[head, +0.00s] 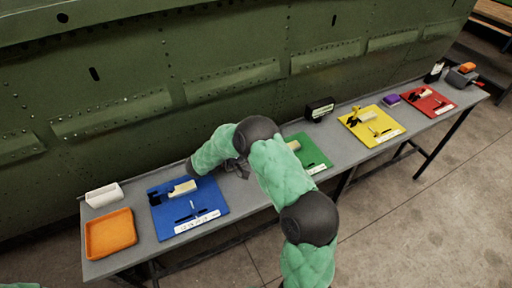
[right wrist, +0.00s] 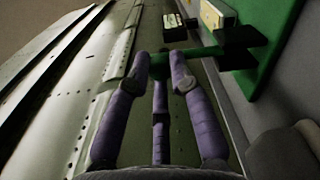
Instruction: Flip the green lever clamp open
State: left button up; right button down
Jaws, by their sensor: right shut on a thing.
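The green board (head: 312,152) lies on the bench, its left part hidden behind my right arm in the head view. My right gripper (right wrist: 160,62) is shut on the green lever, which shows between the fingertips. In the head view my right arm covers most of the clamp and the gripper. A cream block (right wrist: 215,15) sits on the board beyond the clamp. My left gripper is not in view.
A riveted green fuselage panel (head: 205,80) runs behind the grey bench (head: 240,192). Blue (head: 215,205), yellow (head: 385,135) and red (head: 440,105) boards lie along it. A black box (head: 320,108), white bin (head: 104,195) and orange tray (head: 110,212) also stand there.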

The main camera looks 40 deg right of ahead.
dwell(0.3)
jog(key=c, duration=1.1)
grip_release()
jog(key=v, duration=0.7)
jog(key=shift+a, duration=0.3)
jog(key=shift+w, duration=0.1)
